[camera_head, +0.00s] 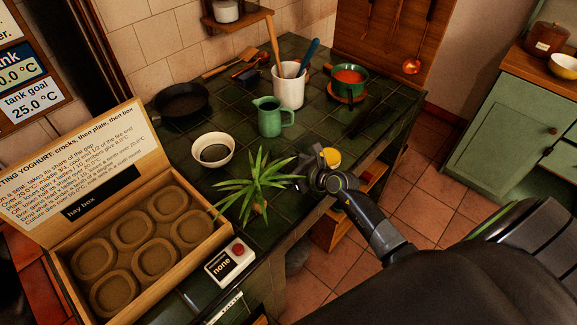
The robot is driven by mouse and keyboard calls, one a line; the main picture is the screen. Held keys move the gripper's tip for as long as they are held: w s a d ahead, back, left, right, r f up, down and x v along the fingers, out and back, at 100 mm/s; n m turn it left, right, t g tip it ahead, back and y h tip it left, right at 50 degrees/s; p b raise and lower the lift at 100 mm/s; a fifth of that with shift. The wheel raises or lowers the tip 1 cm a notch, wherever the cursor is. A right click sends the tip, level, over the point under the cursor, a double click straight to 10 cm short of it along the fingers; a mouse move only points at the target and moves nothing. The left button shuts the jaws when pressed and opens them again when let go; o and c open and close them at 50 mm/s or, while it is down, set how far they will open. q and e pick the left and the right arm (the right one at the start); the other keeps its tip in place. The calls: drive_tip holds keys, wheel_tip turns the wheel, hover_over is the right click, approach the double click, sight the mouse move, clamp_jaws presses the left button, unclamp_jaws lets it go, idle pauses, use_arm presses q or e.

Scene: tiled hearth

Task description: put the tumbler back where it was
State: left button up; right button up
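I cannot pick out a tumbler with certainty. A small yellow round thing (331,157) shows just behind my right gripper, partly hidden by it; I cannot tell whether it is the tumbler or whether they touch. My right gripper (302,179) is over the right front part of the dark green tiled hearth (215,107), to the right of a spiky green plant (258,186). Its fingers are small and dark, and I cannot tell whether they are open or shut. My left gripper is not in view.
A green jug (269,117), white utensil crock (288,92), white bowl (213,149), black pan (181,102) and green pot of red food (348,79) stand on the hearth. A hay box (213,229) with several hollows and a "none" device (230,262) are in front.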

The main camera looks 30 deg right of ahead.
drive_tip(key=shift+f, duration=0.15)
drive_tip(key=o, duration=1.2)
drive_tip(key=shift+s+d+r, duration=0.1)
drive_tip(key=shift+s+r, duration=0.05)
drive_tip(key=shift+r, duration=0.1)
drive_tip(key=v, duration=1.1)
drive_tip(key=shift+f, duration=0.1)
drive_tip(key=shift+s+d, duration=0.1)
drive_tip(key=shift+s, duration=0.25)
drive_tip(key=shift+r, duration=0.3)
